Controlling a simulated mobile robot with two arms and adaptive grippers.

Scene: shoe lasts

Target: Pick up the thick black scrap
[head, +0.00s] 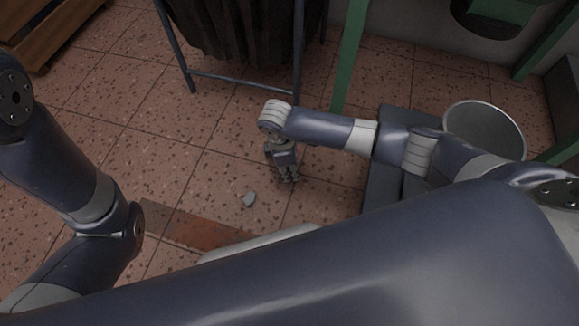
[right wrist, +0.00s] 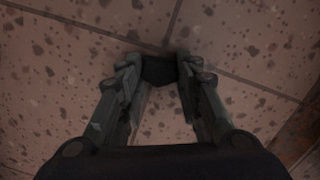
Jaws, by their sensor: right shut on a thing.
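The thick black scrap (right wrist: 159,69) sits between the fingertips of my right gripper in the right wrist view. It is a small dark piece, and its outer sides are covered by the fingertips. My right gripper (right wrist: 159,73) is shut on it, with speckled floor tiles behind. In the head view my right gripper (head: 288,179) points down at the floor, and the scrap cannot be made out there. How high the scrap is above the floor I cannot tell. My left arm shows at the left, but its gripper is out of view.
A small grey-green piece (head: 249,199) lies on the tiles left of my right gripper. A round metal bin (head: 484,135) stands at the right. A metal-framed rack (head: 240,84) with dark hanging material and a green post (head: 349,55) stand behind.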

